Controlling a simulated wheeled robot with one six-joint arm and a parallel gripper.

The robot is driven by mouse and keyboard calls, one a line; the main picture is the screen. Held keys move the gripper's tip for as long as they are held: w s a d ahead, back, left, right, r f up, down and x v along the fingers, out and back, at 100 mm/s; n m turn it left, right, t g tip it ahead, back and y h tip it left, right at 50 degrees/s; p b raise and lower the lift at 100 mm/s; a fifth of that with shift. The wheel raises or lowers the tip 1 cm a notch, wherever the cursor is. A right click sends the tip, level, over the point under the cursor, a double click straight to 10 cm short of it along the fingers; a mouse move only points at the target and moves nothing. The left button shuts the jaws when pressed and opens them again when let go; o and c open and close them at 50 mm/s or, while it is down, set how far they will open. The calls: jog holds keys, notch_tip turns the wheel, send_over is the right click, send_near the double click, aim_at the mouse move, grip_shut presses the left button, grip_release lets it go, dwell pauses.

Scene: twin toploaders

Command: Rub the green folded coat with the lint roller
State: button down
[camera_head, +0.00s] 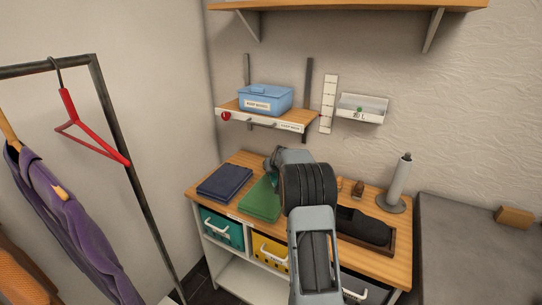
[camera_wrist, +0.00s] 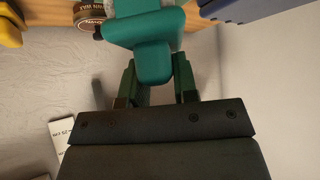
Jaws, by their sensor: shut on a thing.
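The green folded coat (camera_head: 261,202) lies flat on the wooden tabletop, partly behind my arm. A blue folded coat (camera_head: 224,182) lies to its left. My gripper (camera_wrist: 156,72) is shut on a teal rounded object, apparently the lint roller (camera_wrist: 150,35), shown between its fingers in the wrist view. In the head view, my arm hides most of the gripper and the held thing. My arm's end reaches over the back of the table, near the green coat. I cannot tell whether the roller touches the coat.
A white roll on a stand (camera_head: 399,183) and a dark tray (camera_head: 370,240) are on the right of the table (camera_head: 398,262). A shelf (camera_head: 290,121) holding a blue box (camera_head: 265,98) hangs above. A clothes rack (camera_head: 128,165) stands left.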

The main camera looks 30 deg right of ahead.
jog(key=shift+d+r+p, duration=0.2)
jog(key=shift+r+p, duration=0.2)
jog(key=shift+r, duration=0.5)
jog(key=shift+a+r+p, duration=0.15)
jog(key=shift+r+p, duration=0.75)
jog(key=shift+r, duration=0.75)
jog(key=shift+f, duration=0.1)
